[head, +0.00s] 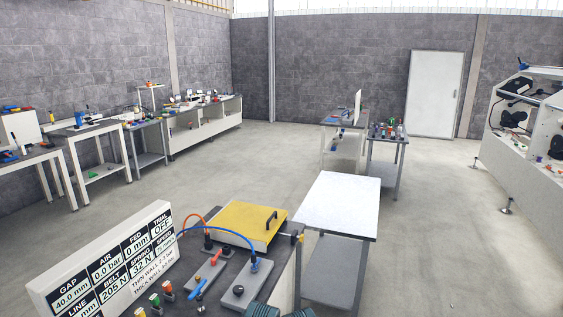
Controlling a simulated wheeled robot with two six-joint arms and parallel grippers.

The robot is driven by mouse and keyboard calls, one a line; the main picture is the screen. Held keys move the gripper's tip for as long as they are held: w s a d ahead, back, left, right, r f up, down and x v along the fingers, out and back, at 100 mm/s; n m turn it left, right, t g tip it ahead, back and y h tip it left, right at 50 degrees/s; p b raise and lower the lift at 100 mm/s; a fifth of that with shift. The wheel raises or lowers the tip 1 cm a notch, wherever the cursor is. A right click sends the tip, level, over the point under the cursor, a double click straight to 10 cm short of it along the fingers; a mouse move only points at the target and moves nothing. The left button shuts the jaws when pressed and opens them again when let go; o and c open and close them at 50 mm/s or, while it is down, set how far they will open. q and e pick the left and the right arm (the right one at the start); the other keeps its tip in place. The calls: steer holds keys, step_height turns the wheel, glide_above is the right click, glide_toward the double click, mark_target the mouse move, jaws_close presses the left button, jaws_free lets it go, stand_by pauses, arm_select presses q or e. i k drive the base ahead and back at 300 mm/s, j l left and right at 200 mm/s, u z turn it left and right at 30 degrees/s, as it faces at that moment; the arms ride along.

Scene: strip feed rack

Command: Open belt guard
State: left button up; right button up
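A yellow cover (245,217) with a black handle (271,220) near its right edge lies flat on a pale box at the far end of the near dark-topped bench. It looks like the belt guard and appears closed. What is under it is hidden. Neither of my grippers can be made out in the head view.
A tilted white readout board (105,262) stands at the bench's left. Dark teal ribbed parts show at the bottom edge. A white-topped table (338,204) stands right.

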mark_target(256, 222)
steer(key=i+l, duration=1.05)
steer(key=i, duration=0.05)
